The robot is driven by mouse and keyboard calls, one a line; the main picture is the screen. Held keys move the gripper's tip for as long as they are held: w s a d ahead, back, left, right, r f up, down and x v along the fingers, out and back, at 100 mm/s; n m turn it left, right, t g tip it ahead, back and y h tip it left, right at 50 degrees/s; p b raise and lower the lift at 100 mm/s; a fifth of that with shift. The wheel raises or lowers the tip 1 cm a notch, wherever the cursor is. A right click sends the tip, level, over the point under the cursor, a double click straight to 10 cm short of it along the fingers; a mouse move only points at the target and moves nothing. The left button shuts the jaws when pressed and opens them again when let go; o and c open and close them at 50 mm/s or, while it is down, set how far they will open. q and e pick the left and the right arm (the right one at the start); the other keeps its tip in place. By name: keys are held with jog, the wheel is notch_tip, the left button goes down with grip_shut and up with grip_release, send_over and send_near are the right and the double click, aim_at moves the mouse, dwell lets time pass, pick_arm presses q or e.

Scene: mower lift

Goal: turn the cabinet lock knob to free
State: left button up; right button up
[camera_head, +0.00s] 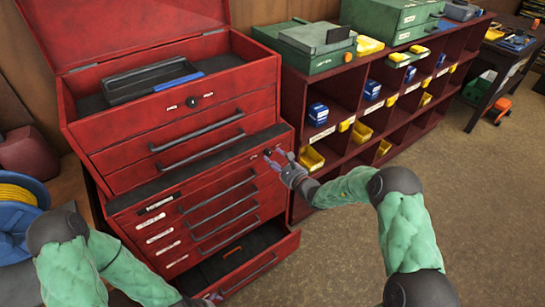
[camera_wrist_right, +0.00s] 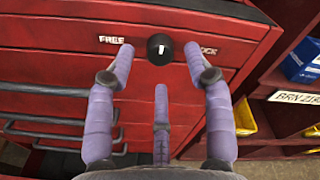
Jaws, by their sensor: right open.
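The black cabinet lock knob (camera_wrist_right: 160,47) sits on the red cabinet front (camera_wrist_right: 240,60) in the right wrist view. Its white mark stands about upright, between the label FREE (camera_wrist_right: 111,39) on the left and the label LOCK (camera_wrist_right: 208,50) on the right. My right gripper (camera_wrist_right: 158,78) is open, its purple fingers spread below and to either side of the knob, with nothing held. In the head view my right gripper (camera_head: 278,158) is at the upper right of the lower cabinet. My left gripper (camera_head: 212,297) shows only partly at the bottom drawer's front.
The bottom drawer (camera_head: 262,273) stands open with an orange item inside. A top chest (camera_head: 215,130) with a raised lid and its own knob (camera_head: 191,101) sits above. A red shelf (camera_head: 340,92) with blue and yellow bins stands right of the cabinet. Floor is clear at right.

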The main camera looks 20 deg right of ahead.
jog(key=v, duration=0.9)
jog(key=shift+s, duration=0.2)
jog(key=shift+r, duration=0.1)
